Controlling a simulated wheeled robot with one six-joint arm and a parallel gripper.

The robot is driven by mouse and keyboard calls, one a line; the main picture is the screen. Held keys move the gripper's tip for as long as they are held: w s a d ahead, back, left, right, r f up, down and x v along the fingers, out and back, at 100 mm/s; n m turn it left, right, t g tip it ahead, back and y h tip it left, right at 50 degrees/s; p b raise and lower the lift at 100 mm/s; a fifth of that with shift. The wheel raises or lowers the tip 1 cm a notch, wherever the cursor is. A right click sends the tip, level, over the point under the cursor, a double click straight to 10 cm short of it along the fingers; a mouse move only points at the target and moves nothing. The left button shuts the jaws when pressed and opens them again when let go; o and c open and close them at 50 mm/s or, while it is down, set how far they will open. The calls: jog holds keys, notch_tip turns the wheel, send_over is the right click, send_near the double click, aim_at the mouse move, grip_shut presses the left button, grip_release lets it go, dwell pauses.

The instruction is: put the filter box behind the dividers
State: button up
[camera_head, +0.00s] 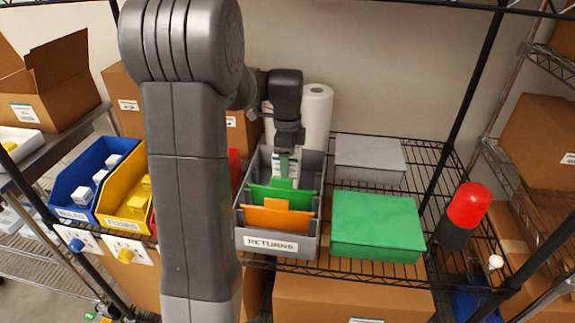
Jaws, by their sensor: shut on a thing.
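The grey bin labelled RETURNS (269,244) stands on the wire shelf near the middle. Two dividers stand in it: an orange one (277,217) nearer the front and a green one (283,197) behind it. My gripper (286,152) points down over the back part of the bin. It is shut on a white and teal box (285,167), which looks like the filter box. The box is upright behind the green divider, and the divider hides its lower end. I cannot tell whether it touches the bin floor.
A green lidded box (376,224) and a grey box (369,158) stand right of the bin. A red-topped cylinder (466,208) is farther right. Blue (78,187) and yellow (119,205) bins stand left. A white roll (317,112) is behind. My arm hides part of the left side.

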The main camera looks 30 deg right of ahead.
jog(key=shift+f, duration=0.75)
jog(key=shift+f, duration=0.1)
jog(key=o, duration=1.3)
notch_tip(320, 180, up, 12)
jog(key=shift+r+p, duration=0.15)
jog(key=shift+p, duration=0.55)
